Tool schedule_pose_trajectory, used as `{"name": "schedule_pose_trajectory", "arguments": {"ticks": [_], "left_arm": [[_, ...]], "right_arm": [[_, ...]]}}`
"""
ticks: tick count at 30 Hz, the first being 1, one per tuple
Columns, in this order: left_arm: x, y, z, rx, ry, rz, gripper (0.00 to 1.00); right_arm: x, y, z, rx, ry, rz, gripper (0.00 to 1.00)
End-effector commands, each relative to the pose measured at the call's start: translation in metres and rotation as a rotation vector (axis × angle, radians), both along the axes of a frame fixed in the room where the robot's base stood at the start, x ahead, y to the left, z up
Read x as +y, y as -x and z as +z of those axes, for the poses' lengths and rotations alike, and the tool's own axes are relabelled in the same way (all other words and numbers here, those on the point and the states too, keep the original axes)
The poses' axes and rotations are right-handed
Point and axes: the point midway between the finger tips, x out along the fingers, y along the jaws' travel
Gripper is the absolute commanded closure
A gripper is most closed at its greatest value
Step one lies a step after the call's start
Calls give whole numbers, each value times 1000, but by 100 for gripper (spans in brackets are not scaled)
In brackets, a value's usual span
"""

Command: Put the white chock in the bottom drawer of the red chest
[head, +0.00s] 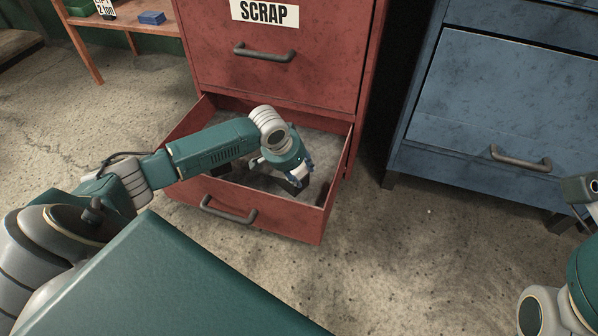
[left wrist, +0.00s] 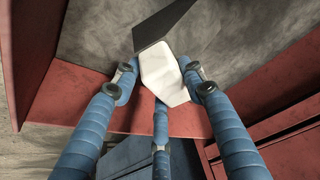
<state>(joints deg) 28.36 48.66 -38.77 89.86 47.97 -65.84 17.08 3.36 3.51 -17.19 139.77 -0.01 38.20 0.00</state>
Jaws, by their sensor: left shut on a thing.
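The white chock (left wrist: 162,74) is held between the blue-padded fingers of my left gripper (left wrist: 160,88) in the left wrist view. In the head view that gripper (head: 299,178) hangs inside the pulled-out bottom drawer (head: 265,212) of the red chest (head: 275,68), near its right front corner. The chock is mostly hidden there by the gripper. In the left wrist view the grey drawer floor (left wrist: 240,35) shows behind the chock. I cannot tell if the chock touches it. A dark wedge-shaped patch (left wrist: 165,24) borders the chock. My right arm shows at the right edge, without its fingers.
The red chest's upper drawer, labelled SCRAP (head: 265,12), is shut. A blue cabinet (head: 500,105) stands to the right. An orange shelf (head: 125,25) with a blue block (head: 152,18) is at the upper left. The concrete floor (head: 420,265) in front is clear.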

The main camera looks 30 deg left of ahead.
Motion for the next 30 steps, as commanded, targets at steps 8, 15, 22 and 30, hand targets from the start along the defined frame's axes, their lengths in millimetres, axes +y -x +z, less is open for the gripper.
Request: {"name": "schedule_pose_trajectory", "arguments": {"ticks": [8, 15, 22, 30], "left_arm": [[0, 0, -2, 0, 0, 0, 39], [0, 0, -1, -1, 0, 0, 39], [2, 9, 30, 0, -2, 0, 39], [6, 32, 82, 2, -1, 0, 39]], "right_arm": [[0, 0, -1, 5, 0, 1, 41], [0, -1, -2, 5, 0, 1, 41], [-1, -7, -3, 57, -3, 2, 41], [-5, -10, -17, 154, -11, 7, 41]]}}
